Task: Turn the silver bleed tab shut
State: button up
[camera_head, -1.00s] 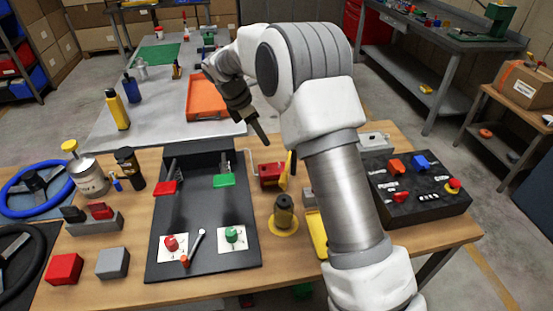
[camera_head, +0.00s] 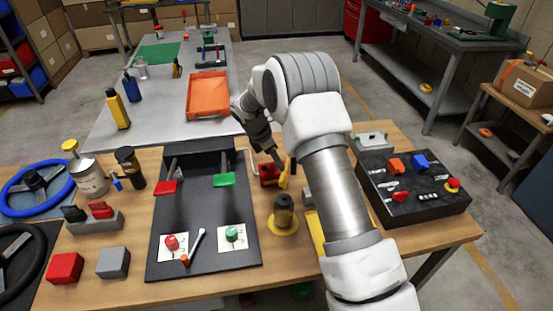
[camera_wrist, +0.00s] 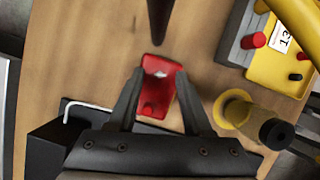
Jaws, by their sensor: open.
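A red block-like unit (camera_head: 268,174) stands on the wooden bench, right of the black board, partly covered by my gripper. In the wrist view the red unit (camera_wrist: 153,95) lies between and beyond my fingers. A small pale silver piece (camera_wrist: 160,74) shows on its far part and looks like the bleed tab; its exact angle is too blurred to tell. My gripper (camera_head: 280,160) is above and close to the red unit, pointing down. In the wrist view my gripper (camera_wrist: 161,72) has its two fingers apart, with nothing held between them.
A dark knob on a yellow round base (camera_head: 284,215) stands just in front. A black control box (camera_head: 440,212) is to the right. The black board (camera_head: 205,205) with red and green parts is to the left. A dark rod (camera_wrist: 159,18) reaches in at the wrist view's top.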

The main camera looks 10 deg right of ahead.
grip_shut()
jog(key=shift+w+m+g, duration=0.15)
jog(key=shift+m+g, duration=0.45)
jog(key=shift+m, duration=0.9)
grip_release()
jog(key=shift+a+r, duration=0.1)
